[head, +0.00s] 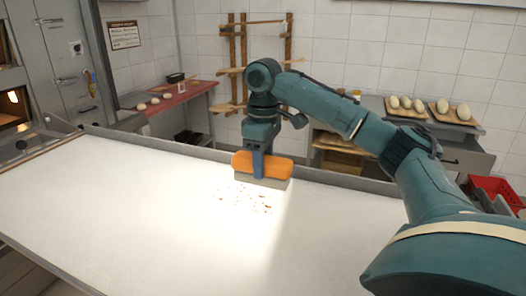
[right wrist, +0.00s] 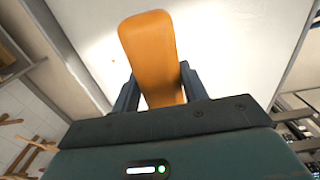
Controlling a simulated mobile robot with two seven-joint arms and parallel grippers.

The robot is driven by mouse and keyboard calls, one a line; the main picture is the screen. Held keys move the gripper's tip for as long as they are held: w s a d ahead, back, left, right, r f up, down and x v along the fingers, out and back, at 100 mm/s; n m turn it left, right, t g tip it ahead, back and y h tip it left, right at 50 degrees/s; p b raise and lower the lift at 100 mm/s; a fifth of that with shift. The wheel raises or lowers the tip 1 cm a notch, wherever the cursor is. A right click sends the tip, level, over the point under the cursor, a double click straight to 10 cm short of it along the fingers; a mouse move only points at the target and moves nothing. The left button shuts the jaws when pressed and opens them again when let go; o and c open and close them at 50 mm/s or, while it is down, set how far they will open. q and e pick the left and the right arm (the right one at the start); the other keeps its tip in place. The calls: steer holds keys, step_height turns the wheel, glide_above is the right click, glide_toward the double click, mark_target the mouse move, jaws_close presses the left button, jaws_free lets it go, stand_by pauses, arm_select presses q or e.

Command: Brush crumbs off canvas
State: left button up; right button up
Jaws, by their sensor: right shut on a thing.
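A white canvas (head: 130,205) covers the long flat surface across the head view. Several small reddish-brown crumbs (head: 245,198) lie on it, right of the middle. My right gripper (head: 259,165) is shut on a brush with an orange handle (head: 280,168) and pale bristles (head: 262,182). The brush is at the far side of the canvas, just beyond the crumbs. I cannot tell for sure whether the bristles touch the canvas. In the right wrist view the orange handle (right wrist: 150,50) stands between the two dark fingers (right wrist: 158,90). My left gripper is not in view.
A raised grey edge (head: 330,182) runs along the canvas's far side. Behind it, a counter at right holds boards with pale loaves (head: 455,110), and a red-topped table (head: 175,95) stands at left. A red crate (head: 495,190) is at far right. The near canvas is clear.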

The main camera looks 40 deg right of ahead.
steer(key=shift+d, duration=0.15)
steer(key=shift+f, duration=2.4)
